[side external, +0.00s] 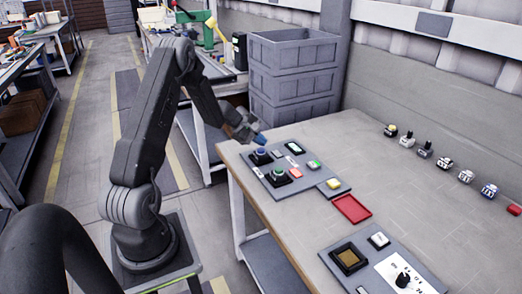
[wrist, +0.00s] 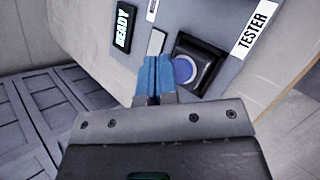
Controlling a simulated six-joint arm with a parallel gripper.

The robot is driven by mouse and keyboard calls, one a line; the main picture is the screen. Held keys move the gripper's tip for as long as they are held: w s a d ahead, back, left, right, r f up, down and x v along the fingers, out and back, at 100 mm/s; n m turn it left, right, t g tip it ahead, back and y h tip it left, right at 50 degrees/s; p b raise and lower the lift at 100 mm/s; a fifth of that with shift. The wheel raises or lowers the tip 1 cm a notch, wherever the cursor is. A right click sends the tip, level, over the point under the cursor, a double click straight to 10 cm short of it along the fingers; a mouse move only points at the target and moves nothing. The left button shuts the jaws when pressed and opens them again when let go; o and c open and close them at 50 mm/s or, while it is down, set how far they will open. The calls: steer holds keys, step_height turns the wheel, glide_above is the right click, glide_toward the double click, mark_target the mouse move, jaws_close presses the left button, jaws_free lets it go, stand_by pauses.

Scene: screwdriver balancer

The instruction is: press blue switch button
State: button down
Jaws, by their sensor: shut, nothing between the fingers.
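The blue switch button (wrist: 185,70) sits in a square black housing on a grey panel, just right of my gripper in the wrist view. In the side external view the blue button (side external: 261,151) is at the panel's upper left. My gripper (wrist: 155,72) has blue fingertips closed together, with nothing between them. Its tips appear beside the button's left edge in the wrist view; whether they touch it I cannot tell. In the side external view my gripper (side external: 260,139) is over the panel's back left edge, close to the blue button.
A red tray (side external: 351,208) and a second panel (side external: 345,282) lie nearer. Grey crates (side external: 293,75) stand behind the table.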

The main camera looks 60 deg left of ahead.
mark_target(260, 150)
steer(key=shift+f, duration=0.1)
steer(key=shift+f, duration=0.35)
steer(key=shift+f, duration=0.5)
stand_by(0.7)
steer(key=shift+r, duration=0.95)
steer(key=shift+r, duration=2.5)
